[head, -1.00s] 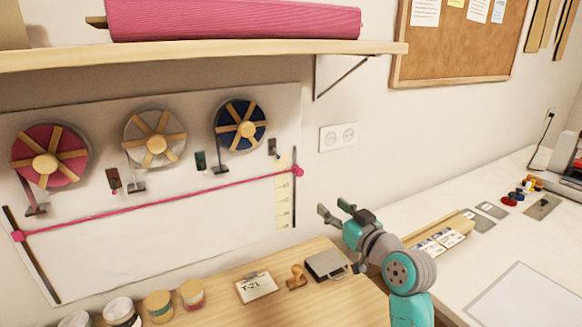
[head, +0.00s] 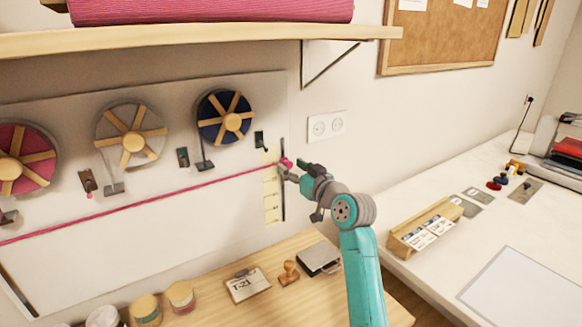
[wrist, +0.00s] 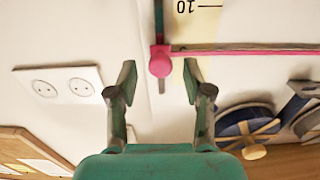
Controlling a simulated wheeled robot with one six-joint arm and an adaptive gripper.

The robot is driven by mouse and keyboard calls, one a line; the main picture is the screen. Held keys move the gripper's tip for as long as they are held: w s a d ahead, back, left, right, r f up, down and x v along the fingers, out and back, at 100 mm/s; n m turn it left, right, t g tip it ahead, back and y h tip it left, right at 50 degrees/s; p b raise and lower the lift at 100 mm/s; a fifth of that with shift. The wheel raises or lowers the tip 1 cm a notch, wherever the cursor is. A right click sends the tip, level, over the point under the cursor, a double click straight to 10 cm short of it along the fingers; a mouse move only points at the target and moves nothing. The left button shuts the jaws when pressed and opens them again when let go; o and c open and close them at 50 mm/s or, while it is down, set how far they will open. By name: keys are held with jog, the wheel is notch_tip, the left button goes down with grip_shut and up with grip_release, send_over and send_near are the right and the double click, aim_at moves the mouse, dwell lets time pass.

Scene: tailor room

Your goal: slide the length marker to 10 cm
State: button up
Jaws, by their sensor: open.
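The length marker is a pink knob (head: 286,162) near the top of a dark vertical rail (head: 283,200) on the wall board. It also shows in the wrist view (wrist: 160,62), with a pink ribbon running from it to the right. A pale yellow scale strip (head: 271,205) stands beside the rail. In the wrist view, which is upside down, the strip's 10 label (wrist: 187,5) lies above the knob, so lower on the wall. My gripper (head: 294,170) is open at the knob. In the wrist view its fingertips (wrist: 159,80) stand on either side of the knob with visible gaps.
Ribbon reels, including a blue one (head: 225,118), hang left of the rail. A shelf (head: 200,40) runs above. A wall socket (head: 327,126) is to the right. A wooden table (head: 215,290) below holds jars, a T-21 card (head: 247,285) and a stamp (head: 289,273).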

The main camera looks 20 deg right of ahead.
jog(key=shift+w+a, duration=0.2)
jog(key=shift+w, duration=0.35)
grip_shut()
notch_tip(320, 180, down, 5)
jog(key=shift+r, duration=0.1)
grip_release()
